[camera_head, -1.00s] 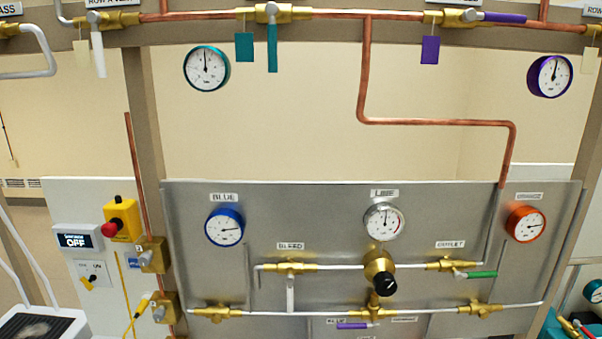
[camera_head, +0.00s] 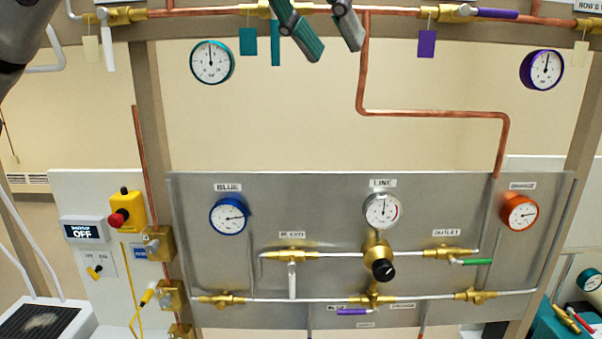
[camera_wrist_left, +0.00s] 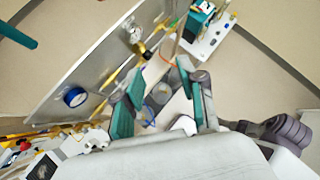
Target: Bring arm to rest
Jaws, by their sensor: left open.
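My left gripper (camera_head: 331,38) hangs into the top middle of the head view, fingers apart, with a teal pad visible on one finger. It is in front of the copper pipe and hides part of the teal-handled valve there. In the left wrist view the same gripper (camera_wrist_left: 160,76) shows two fingers with teal pads spread apart. Nothing is held between them. A dark link of my arm shows at the upper left of the head view. My right gripper is not in view.
The grey gauge panel (camera_head: 330,210) fills the lower middle, with blue (camera_head: 229,216), line (camera_head: 382,211) and orange gauges (camera_head: 520,213). A copper pipe (camera_head: 430,113) runs above it. A red emergency button (camera_head: 119,217) and a black-topped device (camera_head: 40,325) stand at left.

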